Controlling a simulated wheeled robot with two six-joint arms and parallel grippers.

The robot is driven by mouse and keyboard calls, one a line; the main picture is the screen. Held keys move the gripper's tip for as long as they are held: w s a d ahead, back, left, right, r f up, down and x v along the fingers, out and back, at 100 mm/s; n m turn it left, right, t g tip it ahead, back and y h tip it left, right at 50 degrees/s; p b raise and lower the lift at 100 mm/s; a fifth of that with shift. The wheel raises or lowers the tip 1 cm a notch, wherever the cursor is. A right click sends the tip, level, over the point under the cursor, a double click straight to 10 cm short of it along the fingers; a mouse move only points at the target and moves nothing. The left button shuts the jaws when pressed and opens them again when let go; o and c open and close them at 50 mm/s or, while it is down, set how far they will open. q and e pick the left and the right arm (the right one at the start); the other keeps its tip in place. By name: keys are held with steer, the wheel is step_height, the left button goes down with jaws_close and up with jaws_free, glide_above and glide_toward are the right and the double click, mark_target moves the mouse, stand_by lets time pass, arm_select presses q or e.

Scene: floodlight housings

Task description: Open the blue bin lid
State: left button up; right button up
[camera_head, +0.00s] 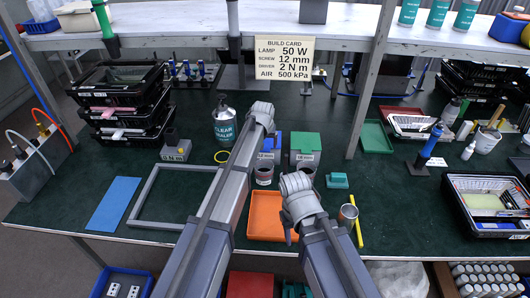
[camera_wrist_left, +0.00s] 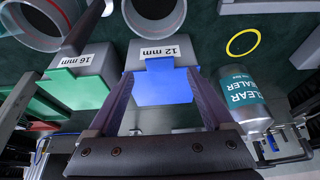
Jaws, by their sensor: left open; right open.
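The blue bin lid (camera_head: 273,140) lies on a small grey bin labelled 12 mm, behind my left gripper in the head view; it looks down. My left gripper (camera_head: 264,118) is partly hidden by its own wrist there. In the left wrist view, my left gripper (camera_wrist_left: 160,76) is open, with one finger on each side of the blue lid (camera_wrist_left: 165,88). Whether the fingers touch the lid cannot be told. The grey bin's front with its 12 mm label (camera_wrist_left: 160,54) shows beyond the fingertips. My right gripper (camera_head: 296,190) is lower, above the bench near the orange tray; its fingertips are hard to see.
A green-lidded bin (camera_head: 306,142) labelled 16 mm stands right beside the blue one. A clear sealer bottle (camera_head: 224,120) stands to the left, with a yellow ring (camera_head: 221,156) by it. Metal cups (camera_head: 263,172) stand in front of the bins. An orange tray (camera_head: 264,214) lies nearer.

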mark_target(265, 150)
arm_select(q)
steer(key=b+x, duration=0.2)
steer(key=x, duration=0.1)
steer(key=shift+f, duration=0.2)
jaws_close()
stand_by(0.6)
